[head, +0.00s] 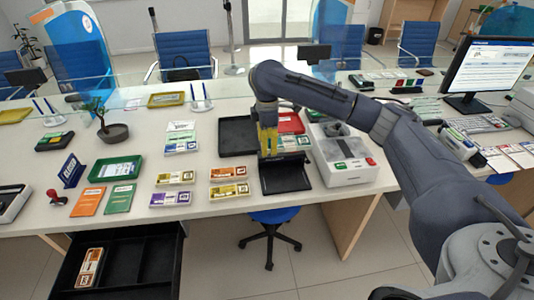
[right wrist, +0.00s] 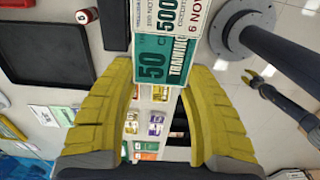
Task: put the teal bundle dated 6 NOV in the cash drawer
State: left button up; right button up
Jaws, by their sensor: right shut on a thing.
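My right gripper (head: 268,148) hangs over the counter by the black stand in the head view. In the right wrist view its yellow fingers (right wrist: 156,72) are shut on a teal bundle (right wrist: 152,68) marked 50, with a white part at its upper end. In the head view the held bundle is hard to make out by the fingers. The cash drawer (head: 139,232) is open at the lower left, black, with compartments; a brown bundle (head: 90,268) lies in its left one.
A blue stool (head: 272,215) is below.

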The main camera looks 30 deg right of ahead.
jog(key=shift+r, duration=0.95)
jog(key=s+a+f+m, duration=0.1)
jog(key=s+a+m, duration=0.4)
jog(key=s+m, duration=0.2)
jog(key=s+a+f+m, duration=0.1)
jog(key=s+a+m, duration=0.4)
jog(key=s, duration=0.5)
jog(key=shift+f+m, duration=0.3)
jog(key=shift+m, duration=0.9)
jog(key=shift+d, duration=0.1)
